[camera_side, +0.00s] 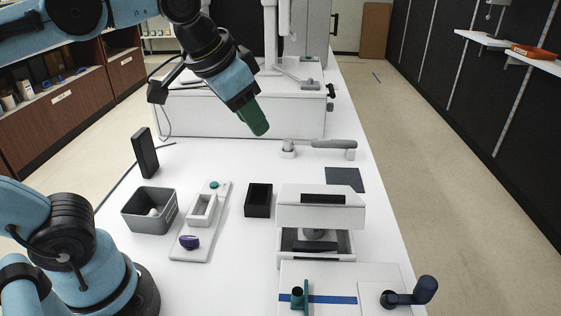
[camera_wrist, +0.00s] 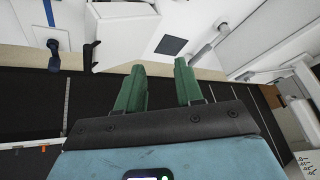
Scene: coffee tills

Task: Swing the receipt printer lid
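The receipt printer appears to be the white box (camera_side: 320,235) on the right half of the counter in the side view. Its white lid (camera_side: 320,212), with a dark slot in its face, stands raised above the body. A grey rounded piece, perhaps a paper roll, shows in the gap beneath. My gripper (camera_side: 258,128) is high above the counter, behind and to the left of the printer and clear of it. In the wrist view my gripper's two green fingers (camera_wrist: 160,88) are apart with nothing between them.
A grey bin (camera_side: 135,218), a white tray with a purple item (camera_side: 189,242) and a black open box (camera_side: 258,200) stand left of the printer. A dark mat (camera_side: 345,179) lies behind it. A dark-knobbed handle (camera_side: 425,290) stands at the front right. A large white machine backs the counter.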

